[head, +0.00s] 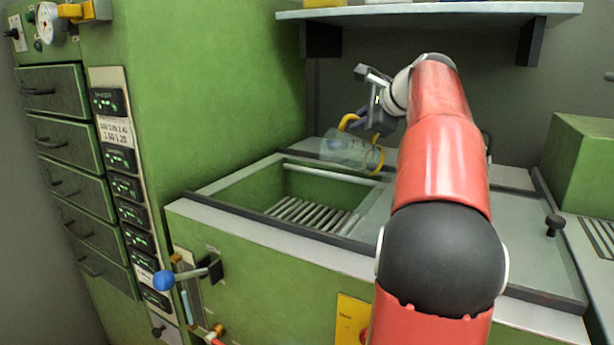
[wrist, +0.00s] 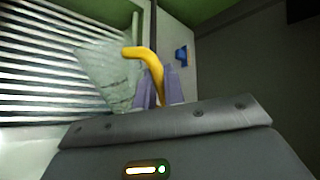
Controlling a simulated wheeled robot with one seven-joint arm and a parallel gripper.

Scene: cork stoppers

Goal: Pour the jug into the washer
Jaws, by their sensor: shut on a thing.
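A clear jug (head: 350,150) with yellow trim and a yellow handle is tilted well over, nearly on its side, above the washer's open bay. My gripper (head: 366,124) is shut on the jug's handle. The wrist view shows the yellow handle (wrist: 146,58) between my gripper's purple fingers (wrist: 160,92) and the see-through jug body (wrist: 108,72) to their left. The green washer (head: 270,265) has an open bay with metal slats (head: 305,215) at its bottom. Whether liquid is in the jug or flowing out, I cannot tell.
A lever with a blue knob (head: 163,280) sticks out from the washer's front. A tall green cabinet (head: 215,90) stands at the left. A shelf (head: 430,10) hangs above. A black knob (head: 555,222) stands on the washer's right side.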

